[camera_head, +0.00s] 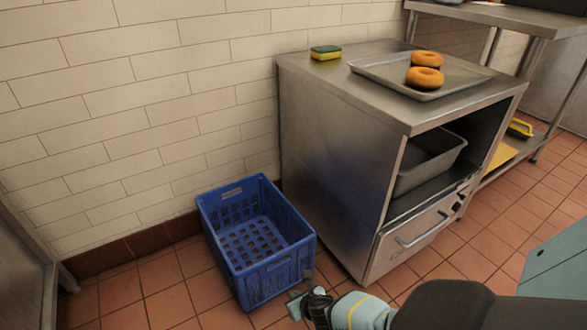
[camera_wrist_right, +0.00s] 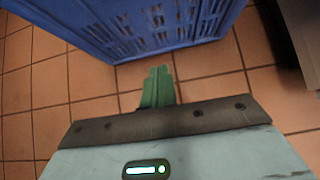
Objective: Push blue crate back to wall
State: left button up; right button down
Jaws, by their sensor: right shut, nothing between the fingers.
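The blue crate (camera_head: 284,272) stands upright and empty on the tiled floor, left of the steel cabinet. Its far end is close to the tiled wall (camera_head: 130,120); I cannot tell whether it touches. My right gripper (camera_head: 296,300) is low by the floor at the crate's near right corner. In the right wrist view the crate's slotted side (camera_wrist_right: 150,25) fills the top, and the green fingers (camera_wrist_right: 158,85) are shut and empty, pointing at its lower edge. A small gap seems to show between fingertips and crate. My left gripper is not in view.
A steel cabinet (camera_head: 330,160) stands right of the crate, with a tray (camera_head: 455,78) holding two bagels (camera_head: 425,68) and a sponge (camera_head: 325,53) on top. Bare floor (camera_head: 125,290) lies left of the crate. A steel frame (camera_head: 30,255) stands at far left.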

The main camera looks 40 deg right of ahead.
jog(key=p+v, duration=0.2)
jog(key=v, duration=0.2)
jog(key=shift+s+r+p, duration=0.2)
jog(key=shift+p, duration=0.15)
